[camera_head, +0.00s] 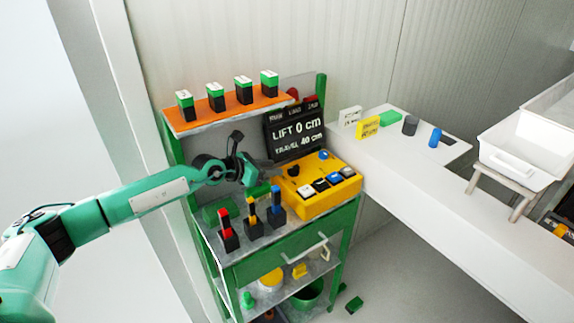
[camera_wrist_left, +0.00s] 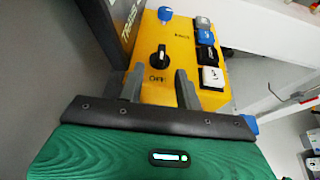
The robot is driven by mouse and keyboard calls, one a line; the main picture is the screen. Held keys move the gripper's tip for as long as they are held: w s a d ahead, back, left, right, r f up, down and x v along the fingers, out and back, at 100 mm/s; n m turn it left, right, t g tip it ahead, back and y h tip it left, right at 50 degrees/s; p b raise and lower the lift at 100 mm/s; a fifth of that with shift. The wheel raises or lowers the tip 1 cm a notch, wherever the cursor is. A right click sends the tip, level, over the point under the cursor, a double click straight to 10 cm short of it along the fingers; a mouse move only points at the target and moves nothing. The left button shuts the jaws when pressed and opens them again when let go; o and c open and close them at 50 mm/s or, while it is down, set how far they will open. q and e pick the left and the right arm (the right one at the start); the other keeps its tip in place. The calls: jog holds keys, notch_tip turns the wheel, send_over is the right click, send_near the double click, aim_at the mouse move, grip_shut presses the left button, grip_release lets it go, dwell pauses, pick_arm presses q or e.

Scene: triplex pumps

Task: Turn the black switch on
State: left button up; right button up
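The yellow control box (camera_head: 322,201) stands on the green cart. Its black switch (camera_wrist_left: 160,57) is a round knob with a white mark on the yellow face, near a partly readable label. The knob also shows small in the head view (camera_head: 293,170). My left gripper (camera_wrist_left: 158,76) is open, with one finger to either side of the knob's near side in the wrist view and nothing between them. In the head view the left gripper (camera_head: 266,165) is at the box's left side. I cannot tell whether the fingers touch the box. My right gripper is not in view.
A blue knob (camera_wrist_left: 165,14) and a row of push buttons (camera_wrist_left: 207,54) share the box's face. A dark sign (camera_head: 296,133) stands behind it. Red, yellow and blue levers (camera_head: 252,215) stand in front of my gripper. A white table (camera_head: 450,210) lies right.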

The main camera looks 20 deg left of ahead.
aim_at(292, 167)
pick_arm(q)
jog(key=x, duration=0.5)
jog(key=shift+w+d+f, duration=0.1)
jog(key=shift+w+d, duration=0.1)
jog(key=shift+d, duration=0.1)
jog(key=shift+w+d+f, duration=0.25)
jog(key=shift+w+d, duration=0.1)
jog(key=shift+w, duration=0.15)
jog(key=shift+w+d, duration=0.1)
jog(key=shift+d, duration=0.05)
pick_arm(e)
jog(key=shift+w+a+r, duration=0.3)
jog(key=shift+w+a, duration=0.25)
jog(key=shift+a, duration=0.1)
pick_arm(q)
jog(key=shift+f, duration=0.1)
